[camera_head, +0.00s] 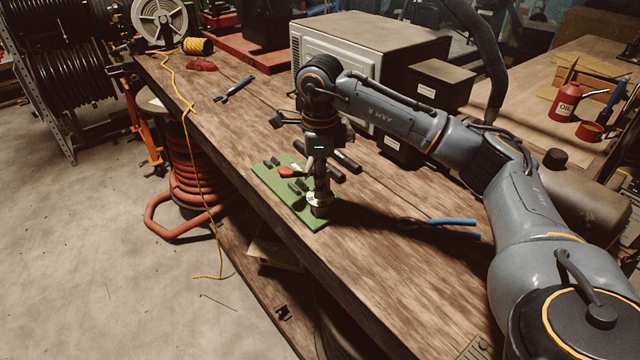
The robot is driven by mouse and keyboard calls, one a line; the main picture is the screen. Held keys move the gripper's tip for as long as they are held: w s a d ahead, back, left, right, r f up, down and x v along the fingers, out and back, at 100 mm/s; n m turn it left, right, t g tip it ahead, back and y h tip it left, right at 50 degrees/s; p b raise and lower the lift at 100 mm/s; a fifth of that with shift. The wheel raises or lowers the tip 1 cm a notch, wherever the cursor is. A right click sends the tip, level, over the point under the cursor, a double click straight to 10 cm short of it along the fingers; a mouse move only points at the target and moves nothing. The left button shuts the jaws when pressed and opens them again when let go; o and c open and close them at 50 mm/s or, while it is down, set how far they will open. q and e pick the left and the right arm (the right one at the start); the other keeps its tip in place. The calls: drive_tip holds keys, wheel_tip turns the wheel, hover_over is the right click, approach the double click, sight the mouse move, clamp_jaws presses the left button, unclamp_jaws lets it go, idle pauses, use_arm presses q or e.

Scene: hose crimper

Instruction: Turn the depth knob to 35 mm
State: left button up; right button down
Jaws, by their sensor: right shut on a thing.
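The hose crimper's green base plate (265,184) lies on the wooden workbench in the middle of the view, with small dark blocks and a red-handled part (286,172) on it. My right arm comes in from the right and its gripper (319,196) points straight down at the near end of the plate. It is shut on the depth knob, which sits by a pale dial (312,199). The fingers hide most of the knob, and the dial's marks are too small to read. My left gripper is not in view.
Pliers with blue handles (452,221) lie right of the plate. A white-fronted machine (335,70) and dark boxes stand behind. The front bench top is clear.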

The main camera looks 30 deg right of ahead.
drive_tip(key=shift+r+n+b, duration=0.1)
drive_tip(key=shift+n+b, duration=0.35)
drive_tip(key=shift+n, duration=1.25)
drive_tip(key=shift+w+d, duration=0.1)
drive_tip(key=c, duration=1.4)
unclamp_jaws()
drive_tip(key=shift+r, duration=0.1)
wheel_tip(320, 180, up, 12)
drive_tip(key=shift+f, duration=0.1)
